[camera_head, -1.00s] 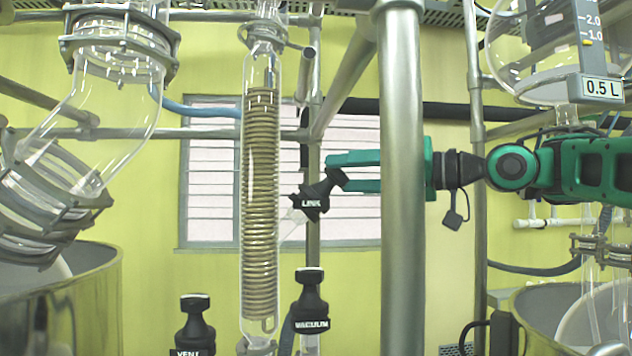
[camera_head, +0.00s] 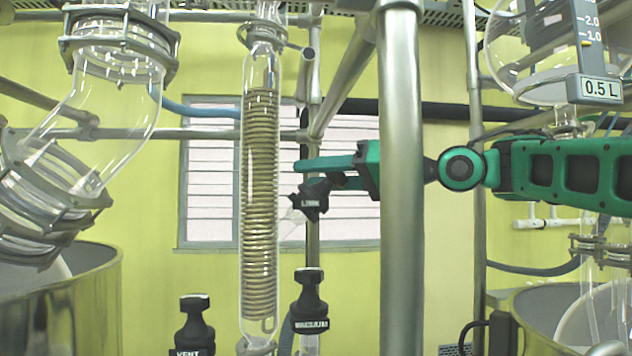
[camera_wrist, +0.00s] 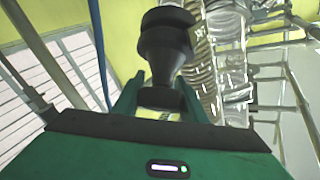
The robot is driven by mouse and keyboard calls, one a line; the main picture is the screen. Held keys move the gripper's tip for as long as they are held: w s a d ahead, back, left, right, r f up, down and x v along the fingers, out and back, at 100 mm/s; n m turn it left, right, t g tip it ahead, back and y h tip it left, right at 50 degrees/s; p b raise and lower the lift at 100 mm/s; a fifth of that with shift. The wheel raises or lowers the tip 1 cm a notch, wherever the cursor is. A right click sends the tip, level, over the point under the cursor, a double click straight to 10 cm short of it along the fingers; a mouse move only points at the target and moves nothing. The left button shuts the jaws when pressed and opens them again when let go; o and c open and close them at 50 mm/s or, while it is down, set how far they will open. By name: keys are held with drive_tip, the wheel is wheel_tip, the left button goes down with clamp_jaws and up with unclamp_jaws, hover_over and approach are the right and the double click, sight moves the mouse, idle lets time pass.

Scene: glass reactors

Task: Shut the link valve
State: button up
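The link valve (camera_head: 311,199) is a black fitting labelled LINK, just right of the coil column in the head view. Its dark handle points up and to the right. My gripper (camera_head: 300,165) reaches in from the right, behind the steel post, with a green finger just above the handle. In the wrist view the black handle (camera_wrist: 165,45) stands between the two green fingers of my gripper (camera_wrist: 160,90).
A glass coil column (camera_head: 260,200) stands close left of the valve. The vacuum valve (camera_head: 310,300) and vent valve (camera_head: 194,325) are below. A thick steel post (camera_head: 401,230) stands in front of my arm. A glass vessel (camera_head: 535,60) hangs above my arm.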

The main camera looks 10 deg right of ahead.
drive_tip(key=shift+w+f+m+h, duration=0.1)
drive_tip(key=shift+m+h, duration=0.2)
drive_tip(key=shift+m, duration=0.2)
drive_tip(key=shift+w+d+f+m+t+h, duration=0.15)
drive_tip(key=shift+d+f+m+t+h, duration=0.15)
drive_tip(key=shift+m+h, duration=1.35)
drive_tip(key=shift+w+d+f+m+t+h, duration=0.2)
drive_tip(key=shift+d+f+m+h, duration=0.25)
drive_tip(key=shift+m+h, duration=1.15)
drive_tip(key=shift+w+d+f+m+t+h, duration=0.2)
drive_tip(key=shift+d+f+m+h, duration=0.15)
drive_tip(key=shift+m+h, duration=1.3)
drive_tip(key=shift+m, duration=0.4)
drive_tip(key=o, duration=1.1)
drive_tip(key=shift+c, duration=0.2)
drive_tip(key=shift+r, duration=0.1)
drive_tip(key=shift+s, duration=0.1)
